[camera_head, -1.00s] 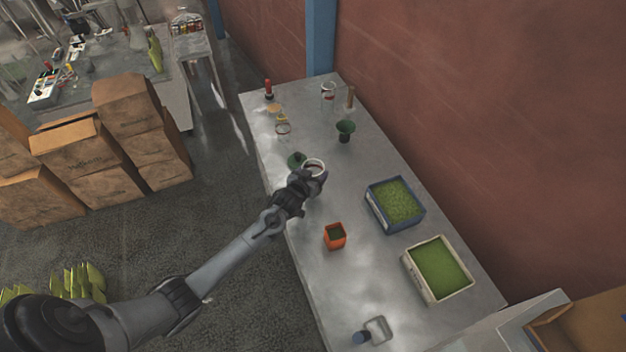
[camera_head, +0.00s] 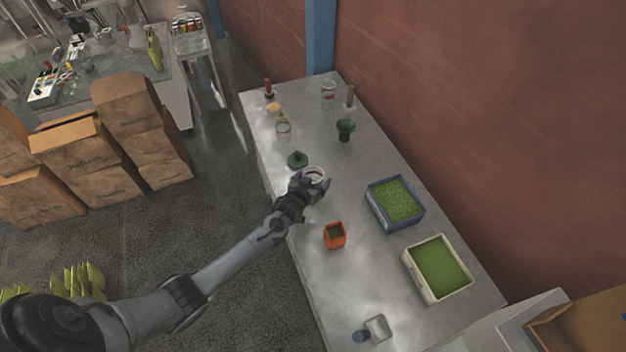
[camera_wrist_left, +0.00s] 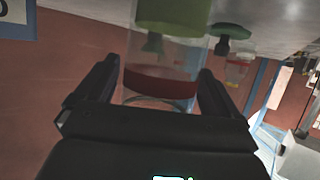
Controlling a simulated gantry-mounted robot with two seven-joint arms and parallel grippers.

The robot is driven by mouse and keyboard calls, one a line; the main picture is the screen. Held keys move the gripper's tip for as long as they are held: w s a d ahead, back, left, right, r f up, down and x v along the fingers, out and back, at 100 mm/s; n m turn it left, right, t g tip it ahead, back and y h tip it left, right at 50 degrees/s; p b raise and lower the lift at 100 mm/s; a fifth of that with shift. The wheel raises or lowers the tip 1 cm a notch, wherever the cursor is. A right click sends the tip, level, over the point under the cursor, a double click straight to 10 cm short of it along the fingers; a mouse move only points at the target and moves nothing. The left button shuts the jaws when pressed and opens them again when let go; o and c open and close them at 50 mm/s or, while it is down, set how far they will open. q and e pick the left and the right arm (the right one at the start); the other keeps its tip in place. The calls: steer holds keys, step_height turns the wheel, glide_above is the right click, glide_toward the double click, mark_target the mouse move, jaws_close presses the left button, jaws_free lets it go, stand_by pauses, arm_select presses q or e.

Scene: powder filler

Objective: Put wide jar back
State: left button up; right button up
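The wide jar (camera_head: 316,173) is clear glass with a pale rim and a red band, seen near the table's left edge. My left gripper (camera_head: 314,182) is around it. In the left wrist view, the jar (camera_wrist_left: 165,85) fills the space between the two fingers (camera_wrist_left: 160,85), which lie close on both sides. That view is upside down. Whether the jar touches the table is unclear. A dark green lid-like piece with a knob (camera_head: 297,160) lies just behind the jar. My right gripper is out of view.
Behind stand a smaller jar (camera_head: 283,129), a green funnel (camera_head: 345,128), another jar (camera_head: 328,90) and a red-handled tool (camera_head: 268,90). An orange cup (camera_head: 335,236), a blue bin (camera_head: 411,223) and a white bin (camera_head: 450,292) stand nearer. Bare table lies between jar and blue bin.

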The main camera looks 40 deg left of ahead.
arm_select(q)
steer(key=shift+r, duration=0.15)
steer(key=shift+s+d+r, duration=0.15)
steer(key=shift+s+r, duration=0.05)
steer(key=shift+s, duration=0.25)
steer(key=s+d+r+m+g+h, duration=0.1)
steer(key=s+d+r+g, duration=0.2)
steer(key=s, duration=0.8)
steer(key=s+d+r+m+g+h, duration=0.1)
steer(key=s+d+r+m+g, duration=0.1)
steer(key=s+d, duration=0.6)
steer(key=s+d+r+m+g+h, duration=0.1)
steer(key=s+d+r+g, duration=0.3)
steer(key=s, duration=1.1)
steer(key=shift+s+d+m+h+p, duration=0.35)
steer(key=shift+d+m, duration=0.25)
steer(key=shift+d, duration=0.55)
steer(key=shift+r, duration=0.2)
